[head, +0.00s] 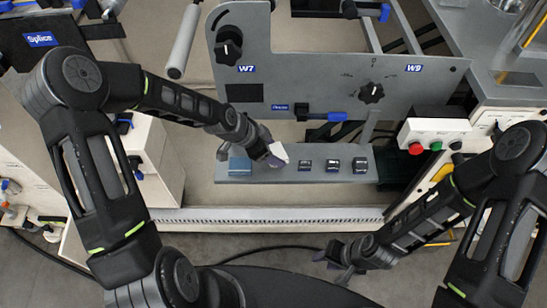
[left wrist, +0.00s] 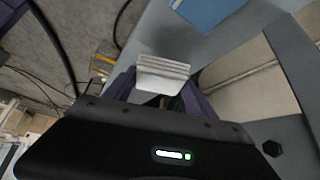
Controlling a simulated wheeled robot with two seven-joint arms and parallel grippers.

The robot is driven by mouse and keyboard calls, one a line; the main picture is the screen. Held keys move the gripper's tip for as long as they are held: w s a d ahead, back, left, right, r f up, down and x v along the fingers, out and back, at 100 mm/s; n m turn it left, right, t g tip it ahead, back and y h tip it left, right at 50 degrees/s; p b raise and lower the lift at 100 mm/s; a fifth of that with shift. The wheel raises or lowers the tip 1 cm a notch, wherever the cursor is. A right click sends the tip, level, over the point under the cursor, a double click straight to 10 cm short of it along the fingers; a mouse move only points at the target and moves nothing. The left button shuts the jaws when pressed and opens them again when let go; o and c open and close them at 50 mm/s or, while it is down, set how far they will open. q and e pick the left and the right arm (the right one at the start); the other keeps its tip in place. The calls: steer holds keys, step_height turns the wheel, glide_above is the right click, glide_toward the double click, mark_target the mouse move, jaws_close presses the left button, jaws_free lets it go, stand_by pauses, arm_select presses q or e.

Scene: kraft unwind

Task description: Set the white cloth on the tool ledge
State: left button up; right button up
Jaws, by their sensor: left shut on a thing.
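The white cloth (head: 280,152) is a small folded piece in the jaws of my left gripper (head: 273,158). In the left wrist view the folded layers of the cloth (left wrist: 162,70) show between the dark purple fingers. The tool ledge (head: 263,175) is a long grey shelf below the machine panel. My left gripper is over the left part of this ledge. I cannot tell whether the cloth touches its surface. My right gripper (head: 335,257) is low at the front, away from the ledge, and whether it is open is unclear.
A blue block (head: 240,165) lies on the ledge just left of my left gripper, also in the left wrist view (left wrist: 208,12). Several dark blocks (head: 332,165) stand along its right part. The grey panel (head: 310,85) with knobs rises behind. A button box (head: 434,132) stands at right.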

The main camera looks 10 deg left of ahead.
arm_select(q)
steer(key=shift+f, duration=1.9)
steer(key=shift+f, duration=0.2)
steer(key=o, duration=1.3)
steer(key=shift+r, duration=0.1)
steer(key=shift+r, duration=0.1)
steer(key=p+v, duration=0.1)
steer(key=v, duration=1.1)
